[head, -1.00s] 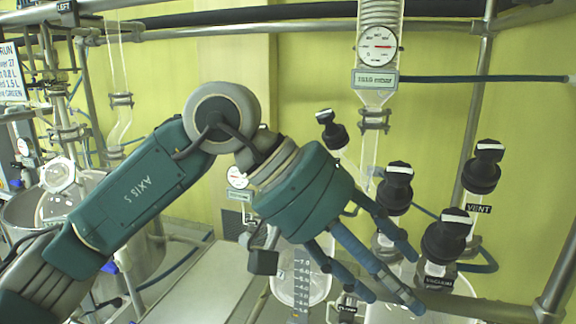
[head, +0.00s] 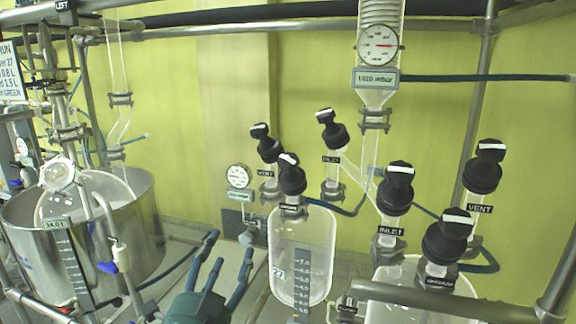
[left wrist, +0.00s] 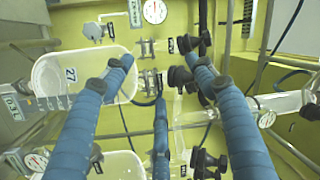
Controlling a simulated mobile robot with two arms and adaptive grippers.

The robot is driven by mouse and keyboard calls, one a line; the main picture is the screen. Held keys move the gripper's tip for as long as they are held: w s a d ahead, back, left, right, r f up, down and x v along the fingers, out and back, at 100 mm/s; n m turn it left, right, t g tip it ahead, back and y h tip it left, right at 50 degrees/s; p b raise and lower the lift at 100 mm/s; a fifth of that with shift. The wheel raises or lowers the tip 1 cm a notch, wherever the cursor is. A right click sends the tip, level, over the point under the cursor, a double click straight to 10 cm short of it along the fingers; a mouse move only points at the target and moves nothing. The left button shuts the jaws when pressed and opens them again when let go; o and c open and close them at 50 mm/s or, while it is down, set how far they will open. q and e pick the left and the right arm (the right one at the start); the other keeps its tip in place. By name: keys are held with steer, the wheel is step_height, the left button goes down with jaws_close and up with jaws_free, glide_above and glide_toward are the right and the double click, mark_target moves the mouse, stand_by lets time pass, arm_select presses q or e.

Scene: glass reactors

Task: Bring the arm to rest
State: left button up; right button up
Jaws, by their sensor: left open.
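My left gripper (head: 224,256) is at the bottom of the head view, left of centre. Its blue fingers are spread, point upward and hold nothing. In the left wrist view the open fingers (left wrist: 162,75) reach up across the picture, with glassware behind them. The glass vessel marked 27 (head: 302,240) stands just right of the gripper in the head view; it also shows in the left wrist view (left wrist: 85,75). Most of my left arm is below the head picture. My right gripper is in neither view.
A steel pot (head: 135,235) stands at the left. Black valve knobs (head: 397,185) top the glass lines at the centre and right, near a second glass vessel (head: 405,285). A round gauge (head: 378,45) hangs above. A metal rail (head: 440,298) crosses the lower right.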

arm_select(q)
steer(key=s+a+f+n+g+y, duration=0.1)
steer(key=s+a+f+n+g, duration=0.2)
steer(key=f, duration=0.5)
steer(key=s+a+f+n+g+y, duration=0.1)
steer(key=s+f+n+g, duration=0.15)
steer(key=s+f, duration=0.35)
steer(key=s+a+f+n+g, duration=0.2)
steer(key=s+f+g, duration=0.1)
steer(key=f, duration=0.6)
steer(key=s+a+f+n+g, duration=0.15)
steer(key=s+f+g, duration=0.35)
steer(key=s, duration=0.5)
steer(key=s+a+f+n+g, duration=0.1)
steer(key=s+f+n+g, duration=0.15)
steer(key=s+f, duration=0.6)
step_height(320, 180, down, 26)
steer(key=s+b, duration=0.2)
steer(key=b, duration=0.2)
steer(key=s+a+f+g+b, duration=0.1)
steer(key=s+f, duration=0.8)
steer(key=f, duration=0.2)
steer(key=s+a+f+g+b, duration=0.1)
steer(key=s+f+b, duration=0.1)
steer(key=s+f, duration=0.7)
step_height(320, 180, down, 2)
steer(key=shift+a+f, duration=0.1)
steer(key=shift+a, duration=0.2)
